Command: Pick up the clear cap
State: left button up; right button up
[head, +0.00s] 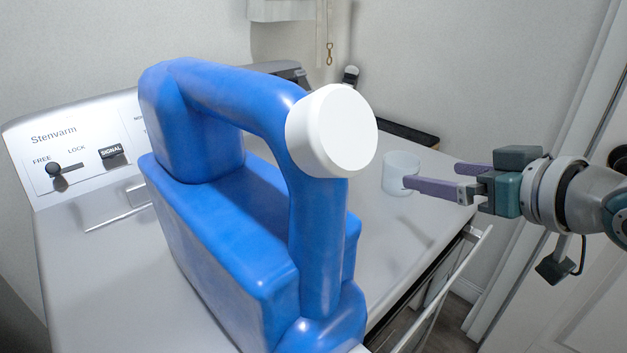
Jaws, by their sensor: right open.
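The clear cap (400,165) is a small translucent cup shape on the right part of the white washer top, near its right edge. My right gripper (430,178) comes in from the right with its purple fingers apart. The tip of the nearer finger overlaps the lower right side of the cap in the head view; whether it touches cannot be told. The farther finger ends to the right of the cap, and nothing is held between the fingers. My left gripper is not in view.
A large blue jug (225,215) with a white cap (340,132) stands on the washer top (415,225), left of the clear cap. The control panel (75,150) is at the back left. A white door (560,310) is at the right. Bare washer top lies in front of the clear cap.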

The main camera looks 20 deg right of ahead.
aim_at(415, 172)
jog(key=shift+w+d+f+t+b, duration=0.2)
jog(key=shift+w+d+f+b, duration=0.15)
jog(key=shift+f, duration=0.15)
jog(key=shift+w+d+f+t+b, duration=0.2)
jog(key=shift+d+f+b, duration=0.15)
jog(key=shift+f, duration=0.1)
jog(key=b+x, duration=0.1)
jog(key=x, duration=0.3)
jog(key=shift+w, duration=0.3)
jog(key=shift+a+b+x, duration=0.15)
jog(key=shift+b+x, duration=0.35)
jog(key=shift+x, duration=0.85)
jog(key=shift+a+b+x, duration=0.15)
jog(key=shift+b+x, duration=0.35)
jog(key=shift+x, duration=0.8)
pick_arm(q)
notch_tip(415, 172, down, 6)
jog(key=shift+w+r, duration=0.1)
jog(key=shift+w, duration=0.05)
pick_arm(e)
jog(key=shift+c, duration=0.2)
jog(key=c, duration=1.2)
jog(key=shift+c, duration=0.2)
